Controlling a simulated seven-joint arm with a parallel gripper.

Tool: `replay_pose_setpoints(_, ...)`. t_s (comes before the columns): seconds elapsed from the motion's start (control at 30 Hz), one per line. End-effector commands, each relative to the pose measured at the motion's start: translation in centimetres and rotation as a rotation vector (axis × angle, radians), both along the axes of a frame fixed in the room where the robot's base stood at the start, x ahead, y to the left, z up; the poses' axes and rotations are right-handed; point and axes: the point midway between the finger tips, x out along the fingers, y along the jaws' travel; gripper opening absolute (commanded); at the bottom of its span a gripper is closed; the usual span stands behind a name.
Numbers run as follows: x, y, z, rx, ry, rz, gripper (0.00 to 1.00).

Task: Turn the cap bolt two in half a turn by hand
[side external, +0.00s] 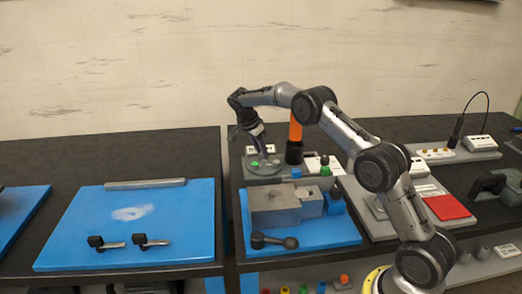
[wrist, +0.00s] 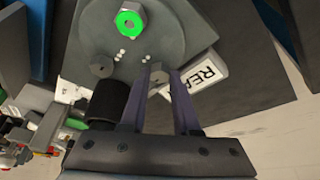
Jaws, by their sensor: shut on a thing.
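In the wrist view a round grey plate carries a green hex bolt (wrist: 130,20) and a grey hex bolt (wrist: 102,67). Another grey bolt head (wrist: 159,80) shows between the fingers of my gripper (wrist: 160,70). The fingers are shut on this bolt head, one on each side. Small white dots are marked beside the bolts; I cannot count them surely. In the side external view my gripper (side external: 262,151) points down onto the grey fixture (side external: 263,172) at the back of the bench. Green spots show on it, and the held bolt is hidden there.
A white label (wrist: 205,75) lies close beside the right finger, and a black cylinder (wrist: 107,100) stands left of the fingers. An orange post (side external: 295,130) stands right of the fixture. A grey block (side external: 280,208) sits on a blue mat in front.

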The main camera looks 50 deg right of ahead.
Motion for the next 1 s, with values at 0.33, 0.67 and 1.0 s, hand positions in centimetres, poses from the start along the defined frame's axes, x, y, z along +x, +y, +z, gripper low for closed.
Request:
replay_pose_setpoints(0.33, 0.1, 0.1, 0.3, -0.001, -0.005, 0.002, 0.58)
replay_pose_setpoints(0.67, 0.1, 0.1, 0.2, 0.0, -0.002, 0.002, 0.6)
replay_pose_setpoints(1.0, 0.5, 1.9, 4.9, -0.001, -0.007, 0.004, 0.6)
